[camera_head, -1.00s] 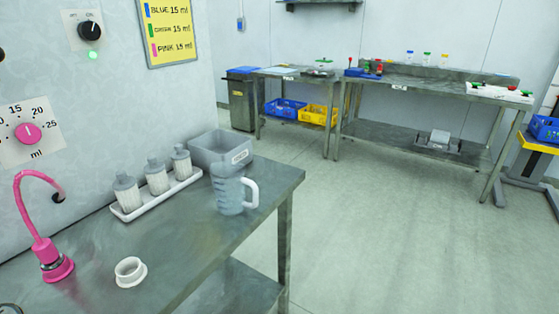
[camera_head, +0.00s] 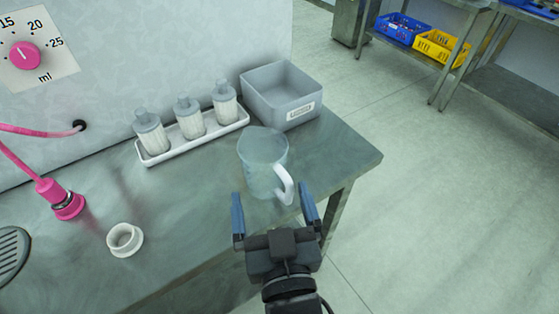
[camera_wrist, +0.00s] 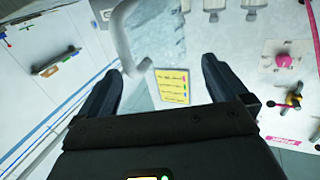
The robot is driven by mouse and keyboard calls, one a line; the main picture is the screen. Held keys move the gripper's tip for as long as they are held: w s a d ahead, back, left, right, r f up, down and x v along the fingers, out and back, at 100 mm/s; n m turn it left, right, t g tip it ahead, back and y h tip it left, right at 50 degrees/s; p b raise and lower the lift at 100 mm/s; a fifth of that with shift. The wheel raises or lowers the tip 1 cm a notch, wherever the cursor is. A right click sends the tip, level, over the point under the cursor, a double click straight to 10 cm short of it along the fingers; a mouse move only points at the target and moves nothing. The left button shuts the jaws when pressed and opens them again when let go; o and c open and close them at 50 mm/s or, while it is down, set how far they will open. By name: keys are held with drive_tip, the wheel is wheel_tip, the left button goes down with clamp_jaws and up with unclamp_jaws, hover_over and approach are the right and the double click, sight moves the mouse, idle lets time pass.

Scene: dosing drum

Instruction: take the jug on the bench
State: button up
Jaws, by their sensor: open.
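The jug (camera_head: 262,160) is a clear, bluish pitcher with a white handle (camera_head: 285,187). It stands upright on the metal bench (camera_head: 195,225), near the bench's right end. My gripper (camera_head: 273,205) is open and empty, at the near side of the jug, with its blue-grey fingers pointing at it and the handle in line with the gap. In the wrist view the jug (camera_wrist: 165,45) and its pale handle show beyond and between the open fingers (camera_wrist: 162,75). I cannot tell exactly how far the fingertips are from the handle.
A white tray (camera_head: 160,160) with 3 capped bottles and a grey bin (camera_head: 283,93) stand behind the jug. A white ring (camera_head: 125,240) and a pink spout (camera_head: 62,198) are to the left. Open floor (camera_head: 450,200) lies right of the bench.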

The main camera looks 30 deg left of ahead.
sight(267, 169)
drive_tip(key=x, duration=0.2)
drive_tip(key=p+x, duration=0.1)
drive_tip(key=x, duration=0.3)
drive_tip(key=shift+w+r, duration=0.15)
drive_tip(key=shift+r, duration=0.2)
drive_tip(key=shift+w+a, duration=0.25)
drive_tip(key=shift+w, duration=0.05)
drive_tip(key=shift+c, duration=0.4)
drive_tip(key=c, duration=0.7)
